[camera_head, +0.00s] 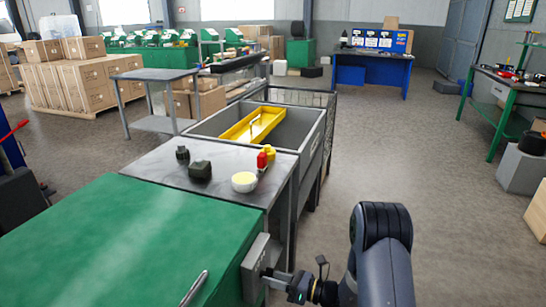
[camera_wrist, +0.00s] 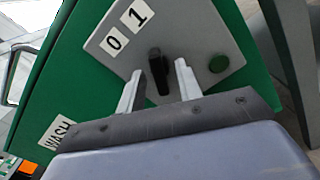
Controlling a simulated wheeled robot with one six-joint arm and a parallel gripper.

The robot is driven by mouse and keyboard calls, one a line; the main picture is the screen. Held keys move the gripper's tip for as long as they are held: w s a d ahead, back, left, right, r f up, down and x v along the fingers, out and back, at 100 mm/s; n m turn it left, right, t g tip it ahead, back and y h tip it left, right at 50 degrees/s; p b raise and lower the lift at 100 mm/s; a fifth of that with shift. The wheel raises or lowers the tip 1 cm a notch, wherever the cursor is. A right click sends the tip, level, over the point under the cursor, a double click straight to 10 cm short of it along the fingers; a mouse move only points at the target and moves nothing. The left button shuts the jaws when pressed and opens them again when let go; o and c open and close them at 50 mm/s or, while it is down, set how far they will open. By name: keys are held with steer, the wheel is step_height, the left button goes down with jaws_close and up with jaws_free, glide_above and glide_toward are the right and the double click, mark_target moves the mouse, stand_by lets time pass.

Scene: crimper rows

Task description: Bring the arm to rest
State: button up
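My gripper (camera_wrist: 159,68) is open in the wrist view, with two pale fingers spread apart. A black knob (camera_wrist: 157,66) on a grey control panel (camera_wrist: 190,32) appears between the fingertips, with a gap on either side. I cannot tell how deep the fingers reach around it. In the head view my gripper (camera_head: 279,275) is close to the panel's box (camera_head: 256,266) on the side of the green machine (camera_head: 130,235). My dark arm comes in from the lower right. The knob is not visible there.
The panel has labels 0 and 1 and a green button (camera_wrist: 219,64); a WASH label (camera_wrist: 58,133) is beside it. A grey table (camera_head: 225,160) with small parts and a tub (camera_head: 312,140) holding a yellow tray (camera_head: 253,125) stand beyond.

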steer(key=shift+d+n+b, duration=0.1)
steer(key=shift+n+b, duration=1.35)
steer(key=shift+n, duration=2.35)
